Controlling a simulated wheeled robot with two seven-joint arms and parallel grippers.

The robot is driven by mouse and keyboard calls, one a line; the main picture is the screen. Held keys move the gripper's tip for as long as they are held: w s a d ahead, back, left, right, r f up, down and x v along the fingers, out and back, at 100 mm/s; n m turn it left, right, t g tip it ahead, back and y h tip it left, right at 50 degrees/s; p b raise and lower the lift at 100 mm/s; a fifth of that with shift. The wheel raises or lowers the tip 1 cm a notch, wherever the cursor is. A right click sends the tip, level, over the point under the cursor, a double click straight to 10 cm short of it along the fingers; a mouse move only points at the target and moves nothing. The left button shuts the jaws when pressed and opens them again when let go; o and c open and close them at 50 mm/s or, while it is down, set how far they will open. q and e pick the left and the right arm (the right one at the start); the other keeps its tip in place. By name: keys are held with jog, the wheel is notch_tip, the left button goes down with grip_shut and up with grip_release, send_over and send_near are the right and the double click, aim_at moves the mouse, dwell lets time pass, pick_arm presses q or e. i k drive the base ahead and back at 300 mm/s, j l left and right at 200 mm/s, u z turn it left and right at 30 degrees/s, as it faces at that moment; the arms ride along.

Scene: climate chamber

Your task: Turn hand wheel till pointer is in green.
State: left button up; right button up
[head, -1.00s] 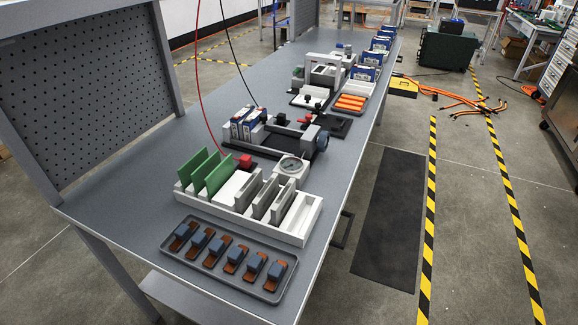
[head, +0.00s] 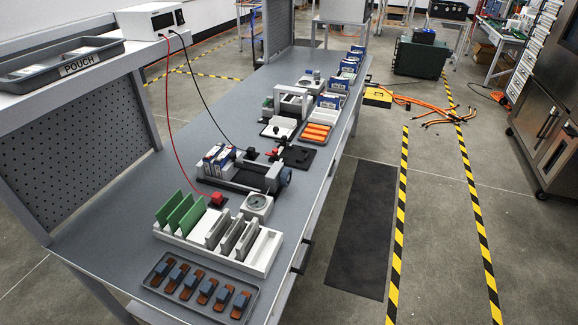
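A round dial gauge (head: 257,202) in a pale square housing sits on the workbench, between the white slotted rack and the clamp fixture. Its pointer and any green zone are too small to read. A dark blue-grey round hand wheel (head: 285,176) is on the right end of the clamp fixture (head: 245,178), near the bench's front edge. Blue-and-white cells stand in the left part of this fixture. Neither of my grippers shows in the head view.
A white rack (head: 262,262) with green boards and grey plates and a tray (head: 240,312) of small blue-brown parts stand at the near end. Red and black cables hang from a white instrument (head: 150,22) on the shelf. The floor right of the bench (head: 110,235) has a dark mat (head: 357,235).

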aim_at(287, 176)
jog(key=i+l+u, duration=0.2)
jog(key=l, duration=0.25)
jog(key=i+l+u, duration=0.1)
jog(key=l+u, duration=0.15)
jog(key=l, duration=0.15)
jog(key=i+l+u, duration=0.2)
jog(key=l, duration=0.3)
jog(key=l+u, duration=0.2)
jog(key=l, duration=0.25)
jog(key=i+l+u, duration=0.35)
jog(key=l, duration=0.3)
jog(key=i+l+u, duration=0.2)
jog(key=l, duration=0.2)
jog(key=i+l+u, duration=0.15)
jog(key=l, duration=0.2)
jog(key=i+l+u, duration=0.2)
jog(key=l, duration=0.25)
jog(key=i+l+u, duration=0.15)
jog(key=l, duration=0.25)
jog(key=k, duration=0.05)
